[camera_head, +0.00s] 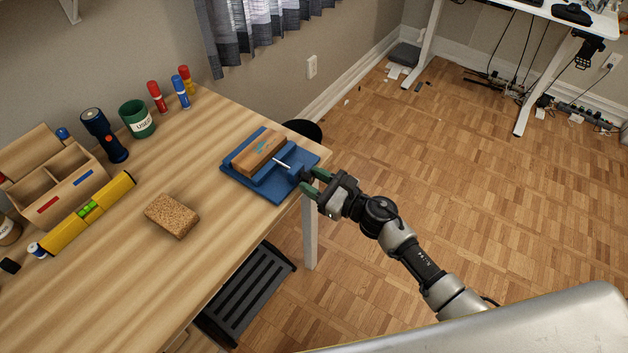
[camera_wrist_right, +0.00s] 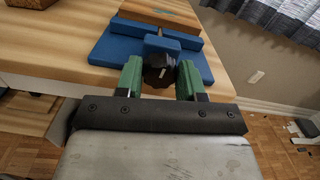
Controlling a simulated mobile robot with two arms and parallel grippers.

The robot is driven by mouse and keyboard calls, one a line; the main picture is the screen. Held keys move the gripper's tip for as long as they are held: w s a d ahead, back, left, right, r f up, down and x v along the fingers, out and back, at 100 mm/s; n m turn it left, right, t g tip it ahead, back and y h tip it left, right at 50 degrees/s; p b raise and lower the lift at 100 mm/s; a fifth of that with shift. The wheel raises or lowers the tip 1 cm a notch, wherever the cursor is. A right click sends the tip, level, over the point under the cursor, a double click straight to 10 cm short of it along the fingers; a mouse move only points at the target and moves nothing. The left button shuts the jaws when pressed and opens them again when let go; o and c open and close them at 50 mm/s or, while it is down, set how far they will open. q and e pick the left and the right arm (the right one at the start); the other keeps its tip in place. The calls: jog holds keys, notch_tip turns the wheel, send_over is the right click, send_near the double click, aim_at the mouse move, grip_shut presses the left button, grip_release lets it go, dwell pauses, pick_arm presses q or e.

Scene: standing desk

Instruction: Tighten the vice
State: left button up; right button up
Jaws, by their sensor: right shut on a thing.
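The blue vice (camera_head: 284,187) sits at the right edge of the wooden desk, and also shows in the right wrist view (camera_wrist_right: 108,48). A wooden block (camera_head: 262,150) with a teal mark lies between its jaws; I cannot tell how tightly it is clamped. A short metal bar (camera_head: 282,163) shows beside the block. My right gripper (camera_head: 314,182) reaches in from the right, just past the desk edge. In the right wrist view, its green fingers are on either side of the dark knob (camera_wrist_right: 158,70) and shut on it. My left gripper is out of view.
A cork-like block (camera_head: 172,215) and a yellow level (camera_head: 88,210) lie on the desk. A wooden organizer (camera_head: 75,185), flashlight (camera_head: 103,135), green cup (camera_head: 137,119) and markers (camera_head: 158,97) stand towards the back and left. The desk between cork block and vice is clear.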

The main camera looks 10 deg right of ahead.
jog(key=m, duration=0.5)
jog(key=shift+m, duration=0.4)
jog(key=m+p, duration=0.1)
jog(key=m, duration=0.5)
jog(key=shift+w+d+p, duration=0.1)
jog(key=shift+p, duration=0.25)
jog(key=m+p, duration=0.1)
jog(key=m, duration=0.5)
jog(key=shift+f+m+p, duration=0.1)
jog(key=shift+m+p, duration=0.3)
jog(key=m+p, duration=0.1)
jog(key=m, duration=0.2)
jog(key=shift+m, duration=0.3)
jog(key=m+p, duration=0.1)
jog(key=m, duration=0.2)
jog(key=shift+f+m, duration=0.1)
jog(key=shift+m, duration=0.2)
jog(key=m, duration=0.3)
jog(key=shift+m+p, duration=0.3)
jog(key=shift+p, duration=0.05)
jog(key=m, duration=0.3)
jog(key=shift+f+m+p, duration=0.1)
jog(key=shift+m+p, duration=0.2)
jog(key=m, duration=1.1)
jog(key=shift+s+f, duration=0.1)
jog(key=shift+s, duration=0.1)
jog(key=m+b, duration=0.1)
jog(key=m, duration=0.3)
jog(key=shift+m, duration=0.3)
